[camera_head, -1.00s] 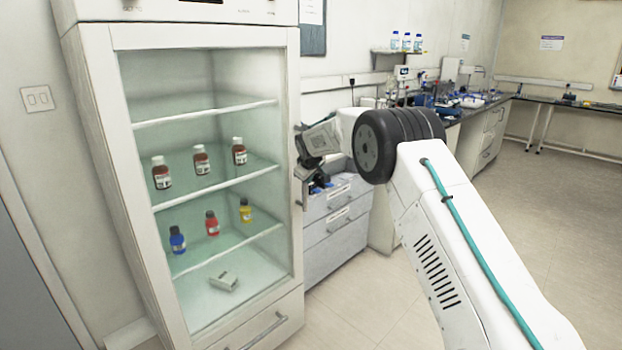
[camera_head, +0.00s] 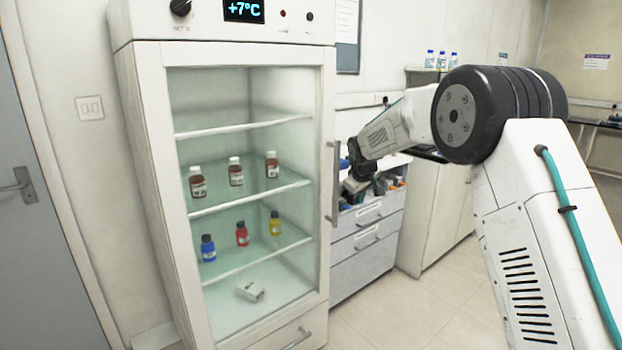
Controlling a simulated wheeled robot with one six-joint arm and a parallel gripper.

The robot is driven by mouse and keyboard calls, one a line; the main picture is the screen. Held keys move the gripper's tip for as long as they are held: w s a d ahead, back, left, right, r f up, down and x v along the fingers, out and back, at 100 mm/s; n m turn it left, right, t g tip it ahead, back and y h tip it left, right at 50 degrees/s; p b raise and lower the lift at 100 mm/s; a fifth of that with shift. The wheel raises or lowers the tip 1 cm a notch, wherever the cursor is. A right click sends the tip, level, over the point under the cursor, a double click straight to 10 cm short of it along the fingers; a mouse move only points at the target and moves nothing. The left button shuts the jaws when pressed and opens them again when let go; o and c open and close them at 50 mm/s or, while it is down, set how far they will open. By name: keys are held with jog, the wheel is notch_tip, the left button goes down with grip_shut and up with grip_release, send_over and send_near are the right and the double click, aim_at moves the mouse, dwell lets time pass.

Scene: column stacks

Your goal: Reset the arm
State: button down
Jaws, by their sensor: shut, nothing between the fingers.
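My arm (camera_head: 555,190) reaches in from the right and bends at a black elbow joint toward the fridge. My gripper (camera_head: 353,187) is small and dark at its end, pointing down just right of the fridge's door handle (camera_head: 335,185). It is shut and holds nothing. Whether it touches the handle cannot be told.
The fridge (camera_head: 150,150) reads +7°C. Brown bottles (camera_head: 236,172) stand on one shelf, with blue, red and yellow bottles (camera_head: 242,234) below. A white box (camera_head: 250,291) lies at the bottom. A drawer unit (camera_head: 365,240) stands behind my gripper. Floor (camera_head: 400,310) at lower right is clear.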

jog(key=s+d+r+m+g, duration=0.1)
jog(key=s+r+m, duration=0.1)
jog(key=s, duration=1.8)
jog(key=s+d+r+m+g, duration=0.1)
jog(key=s+r, duration=0.3)
jog(key=s, duration=1.6)
jog(key=s+d+r+m+g+y, duration=0.1)
jog(key=s+d+r+m+g, duration=0.1)
jog(key=s, duration=1.7)
jog(key=shift+s+r+m, duration=0.4)
jog(key=shift+m, duration=0.4)
